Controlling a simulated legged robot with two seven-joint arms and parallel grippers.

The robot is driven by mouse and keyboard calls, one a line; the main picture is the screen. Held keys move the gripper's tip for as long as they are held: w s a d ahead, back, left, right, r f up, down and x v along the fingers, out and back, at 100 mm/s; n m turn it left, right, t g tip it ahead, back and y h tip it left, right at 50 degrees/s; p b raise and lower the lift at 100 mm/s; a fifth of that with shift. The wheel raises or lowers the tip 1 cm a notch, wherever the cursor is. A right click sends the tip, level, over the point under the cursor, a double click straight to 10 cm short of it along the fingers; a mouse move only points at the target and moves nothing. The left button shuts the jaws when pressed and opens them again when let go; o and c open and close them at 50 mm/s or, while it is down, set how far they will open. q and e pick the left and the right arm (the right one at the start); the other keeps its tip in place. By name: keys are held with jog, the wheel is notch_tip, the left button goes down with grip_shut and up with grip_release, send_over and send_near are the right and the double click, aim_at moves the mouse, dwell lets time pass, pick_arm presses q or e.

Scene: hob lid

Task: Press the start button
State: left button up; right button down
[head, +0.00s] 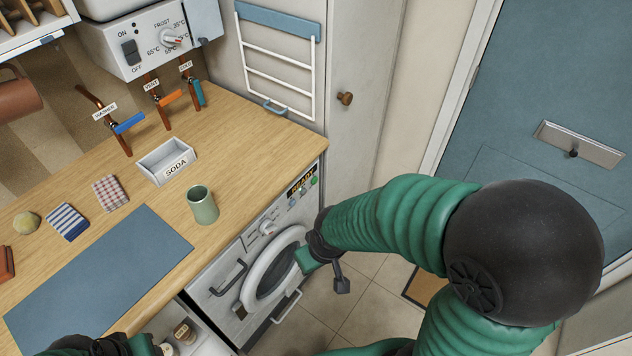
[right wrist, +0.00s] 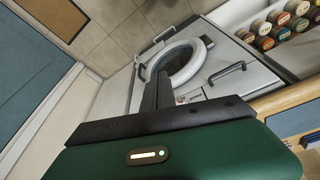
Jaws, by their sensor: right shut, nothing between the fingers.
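The washing machine (head: 228,272) stands under the worktop, its round door (head: 285,243) shut. I cannot read a label on that button. My right gripper (head: 342,285) is shut and empty, in front of the door's right side and below the panel. In the right wrist view its dark fingers (right wrist: 157,82) overlap the door ring (right wrist: 180,62) and the green button cannot be made out. Only part of my left arm shows at the bottom left; its fingers are not clear.
The wooden worktop (head: 250,125) holds a green cup (head: 202,204) near its front edge, a SODA tray (head: 166,161), cloths and a blue mat (head: 100,270). Tiled floor (head: 370,310) lies in front.

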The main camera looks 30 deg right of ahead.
jog(key=w+d+f+n+t+b, duration=0.1)
jog(key=w+d+f+t, duration=0.15)
jog(key=w, duration=0.35)
jog(key=w+d+f+t, duration=0.1)
jog(key=w+d+f, duration=0.3)
jog(key=w, duration=0.2)
jog(key=t+h+b, duration=0.2)
jog(key=t+h, duration=0.1)
jog(key=t, duration=0.2)
send_near(315, 180)
jog(key=s+d+f, duration=0.1)
jog(key=s+f, duration=0.3)
jog(key=d+f+t+h, duration=0.1)
jog(key=d+t+h, duration=0.1)
jog(key=d, duration=0.3)
jog(key=shift+d+f, duration=0.35)
jog(key=shift+d, duration=0.05)
jog(key=w+a+b, duration=0.2)
jog(key=w+a, duration=0.1)
jog(key=w, duration=0.5)
jog(key=shift+a, duration=0.15)
